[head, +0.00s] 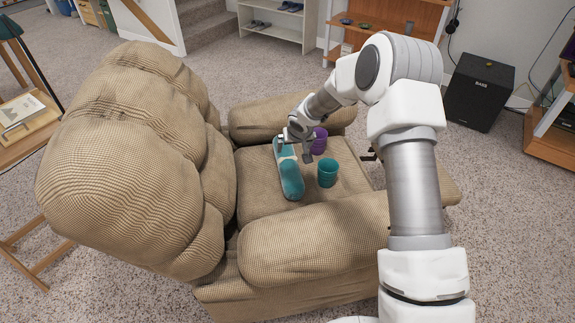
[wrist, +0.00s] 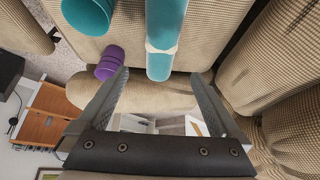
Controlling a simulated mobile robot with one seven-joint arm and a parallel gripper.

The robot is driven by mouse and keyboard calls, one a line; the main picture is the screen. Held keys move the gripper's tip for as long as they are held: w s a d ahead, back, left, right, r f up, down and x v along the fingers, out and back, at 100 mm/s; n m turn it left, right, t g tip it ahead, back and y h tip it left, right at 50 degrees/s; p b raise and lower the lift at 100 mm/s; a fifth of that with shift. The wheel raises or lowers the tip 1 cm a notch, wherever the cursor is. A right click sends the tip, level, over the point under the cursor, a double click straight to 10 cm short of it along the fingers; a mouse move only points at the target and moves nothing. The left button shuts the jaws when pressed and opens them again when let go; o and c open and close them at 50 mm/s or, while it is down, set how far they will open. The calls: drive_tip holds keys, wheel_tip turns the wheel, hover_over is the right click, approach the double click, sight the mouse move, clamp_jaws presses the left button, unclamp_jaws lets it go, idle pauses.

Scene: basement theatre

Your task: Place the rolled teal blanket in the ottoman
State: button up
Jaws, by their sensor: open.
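The rolled teal blanket (head: 291,178), with a pale band around it, lies on the seat of a tan armchair (head: 262,205). My gripper (head: 297,146) is over the far part of the roll and hides some of it. In the wrist view the blanket (wrist: 166,22) runs down from the top edge, and its near end lies between the tips of my open gripper (wrist: 160,76). I cannot tell whether the fingers touch it. I cannot make out an ottoman in either view.
A teal cup (head: 327,173) and a purple cup (head: 319,141) stand on the seat right of the blanket. The chair's padded arms (head: 310,240) and high back (head: 130,150) enclose the seat. A black speaker (head: 482,92) and shelves (head: 277,22) stand beyond; carpet lies between.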

sight(289, 162)
drive_tip(key=b+x, duration=0.3)
drive_tip(key=x, duration=0.9)
drive_tip(key=shift+f, duration=0.3)
drive_tip(key=b+x, duration=0.1)
drive_tip(key=x, duration=0.3)
drive_tip(key=shift+s+a+f+b, duration=0.1)
drive_tip(key=shift+s+f+b, duration=0.1)
drive_tip(key=shift+b, duration=0.15)
drive_tip(key=shift+w+f, duration=0.35)
drive_tip(key=shift+w, duration=0.05)
